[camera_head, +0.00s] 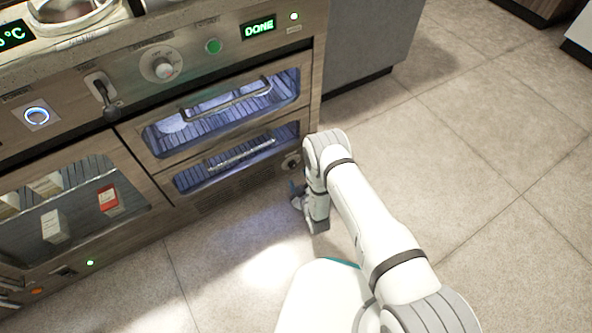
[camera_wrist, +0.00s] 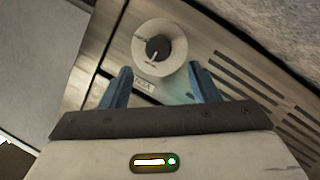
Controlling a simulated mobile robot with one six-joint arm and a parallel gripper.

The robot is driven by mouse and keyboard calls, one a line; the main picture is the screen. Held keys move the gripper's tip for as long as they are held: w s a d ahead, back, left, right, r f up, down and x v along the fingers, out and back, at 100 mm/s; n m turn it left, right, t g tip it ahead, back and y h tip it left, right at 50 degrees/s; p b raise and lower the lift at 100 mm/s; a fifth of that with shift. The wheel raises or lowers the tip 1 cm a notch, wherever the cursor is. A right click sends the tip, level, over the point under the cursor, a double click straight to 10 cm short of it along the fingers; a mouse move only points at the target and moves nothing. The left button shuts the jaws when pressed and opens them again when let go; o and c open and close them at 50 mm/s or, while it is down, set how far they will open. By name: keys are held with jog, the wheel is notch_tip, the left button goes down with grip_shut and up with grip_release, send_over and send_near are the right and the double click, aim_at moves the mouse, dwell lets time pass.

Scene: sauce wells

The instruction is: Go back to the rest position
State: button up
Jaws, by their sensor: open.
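My gripper (camera_wrist: 160,75) is open in the wrist view, with its two blue fingers spread apart and nothing held between them. A round silver knob (camera_wrist: 159,47) with a dark centre lies just beyond the fingertips; I cannot tell whether they touch it. In the head view my gripper (camera_head: 297,190) hangs low at the front of the counter unit, partly hidden behind my wrist. The small knob (camera_head: 291,161) shows just above it, at the lower right corner of the unit.
The wooden counter unit (camera_head: 225,185) has two lit drawers (camera_head: 220,112), a large dial (camera_head: 163,66), a black lever (camera_head: 107,97) and a display (camera_head: 260,30) reading DONE. A glass-fronted compartment (camera_head: 75,205) holds several boxes. Tiled floor (camera_head: 480,150) is clear on the right.

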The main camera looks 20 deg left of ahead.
jog(key=shift+v, duration=0.75)
